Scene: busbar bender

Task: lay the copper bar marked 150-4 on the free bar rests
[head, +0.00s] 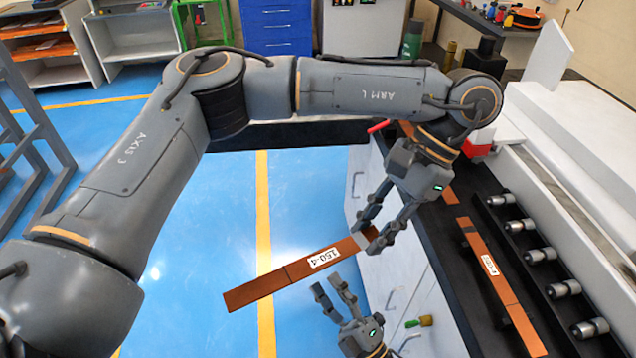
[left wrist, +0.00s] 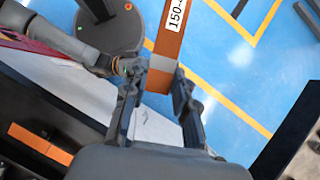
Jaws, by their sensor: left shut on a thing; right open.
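The copper bar marked 150-4 (head: 290,272) hangs in the air over the blue floor, left of the bench. My left gripper (head: 369,238) is shut on its right end; the bar slants down to the left. In the left wrist view the bar (left wrist: 168,45) runs up from between the fingers, its label cut by the top edge. My right gripper (head: 336,292) is open and empty, just below the bar and apart from it in the head view. A second labelled copper bar (head: 486,260) lies on the black bench. I cannot make out clearly which rests are free.
The black bench top (head: 440,275) carries a row of several silver-and-black rollers (head: 541,255) at its right. White drawers (head: 365,185) form its left side. A red handle (head: 379,127) and a green-and-yellow item (head: 419,321) stick out there. Blue floor (head: 205,220) is open at left.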

